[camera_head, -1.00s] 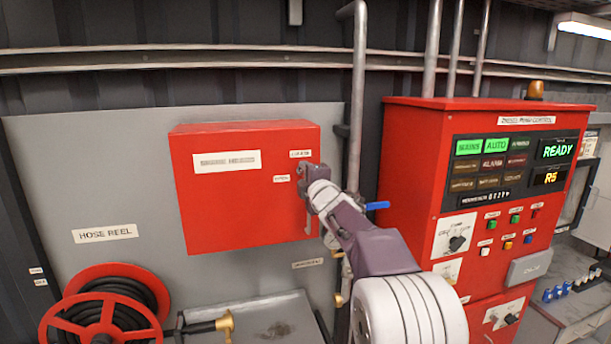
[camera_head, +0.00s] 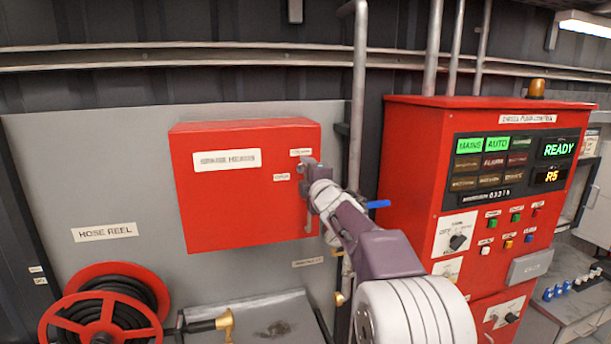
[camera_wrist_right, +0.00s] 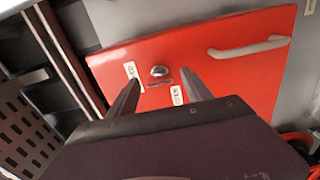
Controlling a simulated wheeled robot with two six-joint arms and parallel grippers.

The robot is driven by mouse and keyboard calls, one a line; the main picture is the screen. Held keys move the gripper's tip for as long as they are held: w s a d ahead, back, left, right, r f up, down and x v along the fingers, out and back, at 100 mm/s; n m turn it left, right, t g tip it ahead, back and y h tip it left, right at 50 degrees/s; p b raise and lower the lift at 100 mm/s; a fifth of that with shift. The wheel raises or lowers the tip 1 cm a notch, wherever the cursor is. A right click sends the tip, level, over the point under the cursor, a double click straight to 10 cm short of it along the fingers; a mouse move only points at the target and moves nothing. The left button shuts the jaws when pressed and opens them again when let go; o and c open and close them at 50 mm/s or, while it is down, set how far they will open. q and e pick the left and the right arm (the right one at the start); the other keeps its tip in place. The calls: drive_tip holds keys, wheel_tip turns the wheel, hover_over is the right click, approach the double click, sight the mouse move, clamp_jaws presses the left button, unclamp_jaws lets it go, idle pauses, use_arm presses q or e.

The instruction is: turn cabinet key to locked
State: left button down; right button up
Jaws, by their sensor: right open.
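The red cabinet (camera_head: 235,210) hangs on a grey panel, and its door is closed. My right gripper (camera_head: 303,170) is at the upper right of the cabinet front, beside two small white labels, and hides the lock in the head view. In the right wrist view the round metal lock (camera_wrist_right: 159,71) with a small grey key-like piece (camera_wrist_right: 160,83) below it shows between the two fingers. The right gripper (camera_wrist_right: 163,90) is open, with nothing between its fingertips that I can see held. Whether the fingers touch the key is unclear. My left gripper is not in view.
The cabinet's pale handle (camera_wrist_right: 250,47) is near the lock. A vertical pipe (camera_head: 359,90) with a blue lever (camera_head: 378,204) stands right of the cabinet. The red pump control panel (camera_head: 408,170) is further right. A hose reel (camera_head: 75,330) sits lower left.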

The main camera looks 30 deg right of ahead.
drive_tip(key=b+v, duration=0.1)
drive_tip(key=v, duration=0.7)
